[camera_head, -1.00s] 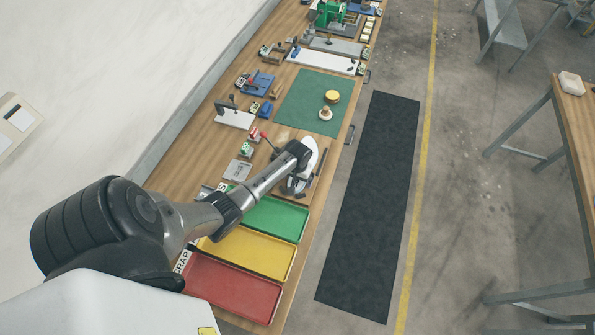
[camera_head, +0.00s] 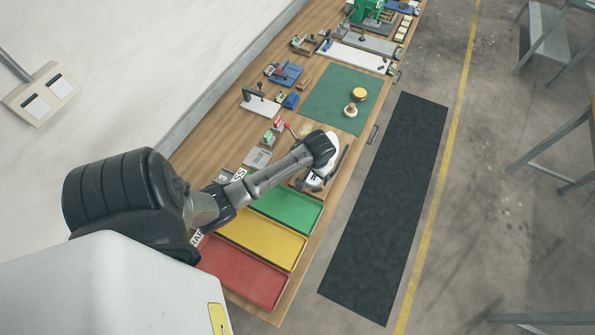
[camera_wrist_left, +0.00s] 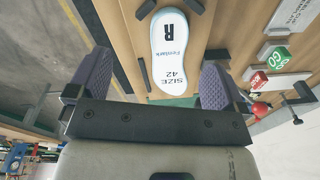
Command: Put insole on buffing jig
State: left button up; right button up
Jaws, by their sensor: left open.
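A white insole (camera_wrist_left: 169,50) marked R, Fenlark and SIZE 42 lies lettered side up in the left wrist view, among small black stops. In the head view a white end of the insole (camera_head: 333,140) shows past my left wrist. My left gripper (camera_wrist_left: 153,76) is open, with one purple-padded finger on each side of the insole and visible gaps between. I cannot tell which fixture is the buffing jig. My right gripper is not in view.
Green (camera_head: 287,207), yellow (camera_head: 262,245) and red (camera_head: 243,278) trays line the near bench. A green mat (camera_head: 325,105) holds two small round items. A white fixture (camera_head: 262,107) and blue fixture (camera_head: 285,75) stand left of it. A dark floor mat (camera_head: 385,210) lies beside the bench.

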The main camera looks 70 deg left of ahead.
pick_arm(q)
jog(key=s+d+r+m+t, duration=0.1)
jog(key=s+d+r+m, duration=0.1)
jog(key=s+d, duration=0.3)
jog(key=s+d+r+m+t, duration=0.1)
jog(key=s+d+r+m, duration=0.2)
jog(key=s+d, duration=0.3)
jog(key=s+d+r+m+t+h, duration=0.1)
jog(key=s+d, duration=0.4)
jog(key=d, duration=0.5)
notch_tip(320, 180, up, 2)
jog(key=shift+s+m, duration=0.2)
jog(key=shift+m, duration=0.5)
